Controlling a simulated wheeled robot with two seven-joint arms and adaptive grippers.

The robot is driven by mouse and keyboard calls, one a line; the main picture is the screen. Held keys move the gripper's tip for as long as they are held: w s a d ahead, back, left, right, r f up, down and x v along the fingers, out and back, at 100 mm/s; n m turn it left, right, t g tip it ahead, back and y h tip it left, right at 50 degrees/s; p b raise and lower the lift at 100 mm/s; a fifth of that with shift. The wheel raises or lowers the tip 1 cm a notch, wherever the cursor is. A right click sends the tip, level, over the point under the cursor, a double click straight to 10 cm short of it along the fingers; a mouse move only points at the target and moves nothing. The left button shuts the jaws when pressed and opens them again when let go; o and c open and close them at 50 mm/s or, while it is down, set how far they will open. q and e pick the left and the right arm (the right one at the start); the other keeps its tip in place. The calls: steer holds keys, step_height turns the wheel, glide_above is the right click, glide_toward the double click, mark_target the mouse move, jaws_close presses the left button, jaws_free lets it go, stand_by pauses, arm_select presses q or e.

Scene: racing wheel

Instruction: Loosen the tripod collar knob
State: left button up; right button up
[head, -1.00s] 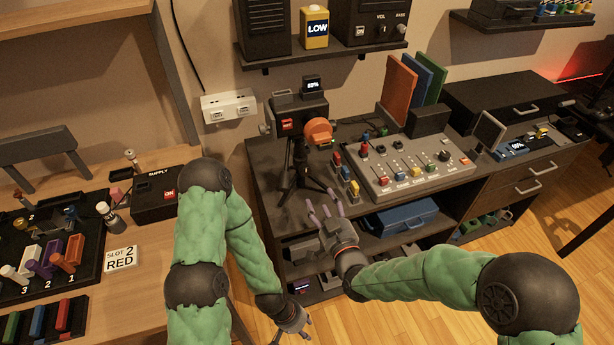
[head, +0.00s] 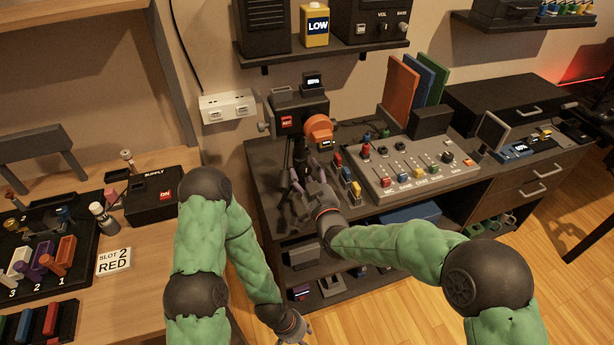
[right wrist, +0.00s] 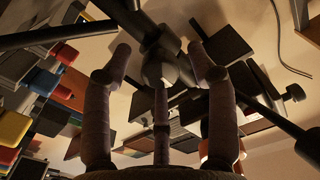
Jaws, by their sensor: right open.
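A dark camera (head: 300,115) with an orange round lens stands on a black tripod (head: 299,150) at the left end of the desk. My right gripper (head: 307,178) is open in front of the tripod's lower part. In the right wrist view its fingers (right wrist: 161,65) are spread around a roundish grey knob-like piece (right wrist: 160,73) on the tripod. That piece lies beyond the fingertips or between them; I cannot tell whether they touch. The collar knob is not clear in the head view. My left gripper (head: 297,330) hangs low at the bottom edge, partly cut off.
A mixing console (head: 420,172) stands right of the tripod, with several small coloured blocks (head: 347,175) between. A shelf (head: 325,50) hangs above. A blue case (head: 410,214) lies beneath the desk top. A wooden table (head: 140,240) is at left.

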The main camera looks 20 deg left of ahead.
steer(key=c, duration=1.1)
steer(key=shift+c, duration=0.2)
